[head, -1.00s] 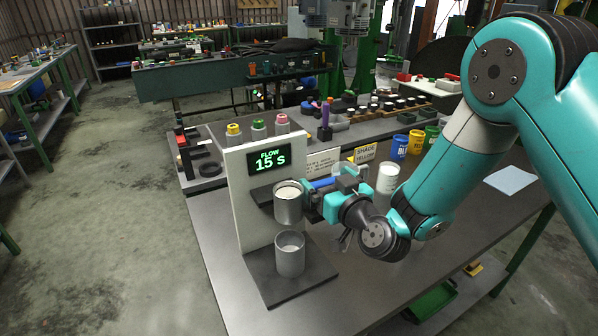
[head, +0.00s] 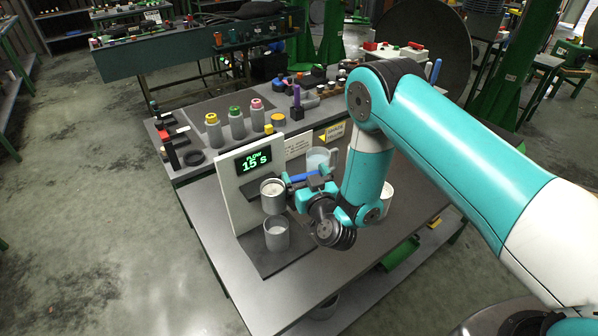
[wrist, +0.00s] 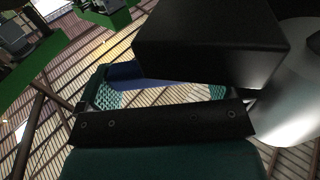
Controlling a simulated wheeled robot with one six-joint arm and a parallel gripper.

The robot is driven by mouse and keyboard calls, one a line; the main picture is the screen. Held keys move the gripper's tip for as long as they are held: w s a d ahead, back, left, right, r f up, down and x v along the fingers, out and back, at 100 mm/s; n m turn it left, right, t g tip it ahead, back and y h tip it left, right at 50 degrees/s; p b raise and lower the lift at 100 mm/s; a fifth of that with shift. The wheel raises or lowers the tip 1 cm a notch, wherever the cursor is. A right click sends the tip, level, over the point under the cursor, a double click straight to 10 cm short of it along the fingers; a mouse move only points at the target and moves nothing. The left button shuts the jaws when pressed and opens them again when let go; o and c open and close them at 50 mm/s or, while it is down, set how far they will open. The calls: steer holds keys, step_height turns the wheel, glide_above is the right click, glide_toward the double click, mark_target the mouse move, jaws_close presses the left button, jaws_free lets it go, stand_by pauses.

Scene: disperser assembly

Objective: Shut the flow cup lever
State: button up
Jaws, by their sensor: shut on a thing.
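The flow stand (head: 229,195) is a white panel whose green display reads "FLOW 15 s". The flow cup (head: 273,203), metal with pale content, sits in its holder on the panel. A second grey cup (head: 277,240) stands below it on the dark base. The blue flow cup lever (head: 304,176) sticks out to the right beside the flow cup. My gripper (head: 308,184) is shut on the lever, just right of the cup. In the wrist view, the blue lever (wrist: 150,77) shows between the teal fingers, partly hidden by a black block.
A clear jug (head: 320,160) stands close behind my gripper, and a white cup (head: 387,196) is right of my arm. Bottles with yellow, green and pink caps (head: 237,122) stand behind the panel. The front of the grey table (head: 310,270) is clear.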

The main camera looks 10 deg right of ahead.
steer(key=shift+w+r, duration=0.1)
steer(key=shift+r, duration=0.05)
steer(key=o, duration=0.9)
steer(key=shift+o, duration=0.2)
steer(key=shift+f, duration=0.2)
steer(key=shift+f+b, duration=0.15)
steer(key=shift+b, duration=0.15)
